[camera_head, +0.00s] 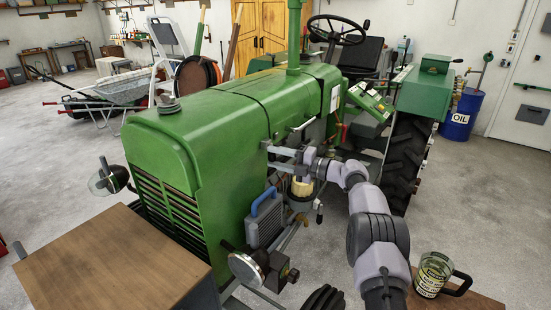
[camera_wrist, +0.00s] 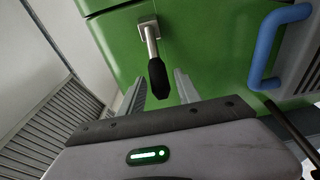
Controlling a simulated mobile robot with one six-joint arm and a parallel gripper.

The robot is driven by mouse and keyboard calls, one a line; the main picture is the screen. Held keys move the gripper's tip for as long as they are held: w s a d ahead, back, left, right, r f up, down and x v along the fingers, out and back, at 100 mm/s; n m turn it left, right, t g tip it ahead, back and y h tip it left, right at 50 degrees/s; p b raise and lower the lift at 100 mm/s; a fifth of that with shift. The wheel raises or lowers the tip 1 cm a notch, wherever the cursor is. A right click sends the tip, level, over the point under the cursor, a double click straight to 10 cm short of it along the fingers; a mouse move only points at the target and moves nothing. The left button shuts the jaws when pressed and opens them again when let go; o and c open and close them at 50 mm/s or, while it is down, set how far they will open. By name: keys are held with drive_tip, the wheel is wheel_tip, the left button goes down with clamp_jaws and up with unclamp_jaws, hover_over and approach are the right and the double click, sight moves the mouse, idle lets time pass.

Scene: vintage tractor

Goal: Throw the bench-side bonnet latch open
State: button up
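The bonnet latch (camera_wrist: 150,34) shows in the wrist view as a silver mount and stem on the green bonnet side (camera_wrist: 222,42), with a black grip (camera_wrist: 158,80) at its free end. My gripper (camera_wrist: 160,73) is open, with one finger on each side of the black grip. A gap shows on both sides, and I cannot tell whether either finger touches it. In the head view my gripper (camera_head: 266,154) is at the side of the green tractor bonnet (camera_head: 228,122). The latch is not clearly distinguishable there.
A grey box with a blue handle (camera_head: 265,200) is mounted low beside the bonnet; the handle also shows in the wrist view (camera_wrist: 262,50). A round lamp (camera_head: 245,268) juts out below. A wooden bench top (camera_head: 110,262) and a glass mug (camera_head: 432,275) are in front.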

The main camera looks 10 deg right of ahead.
drive_tip(key=shift+d, duration=0.1)
drive_tip(key=p+v, duration=0.3)
drive_tip(key=v, duration=1.4)
drive_tip(key=shift+d, duration=0.15)
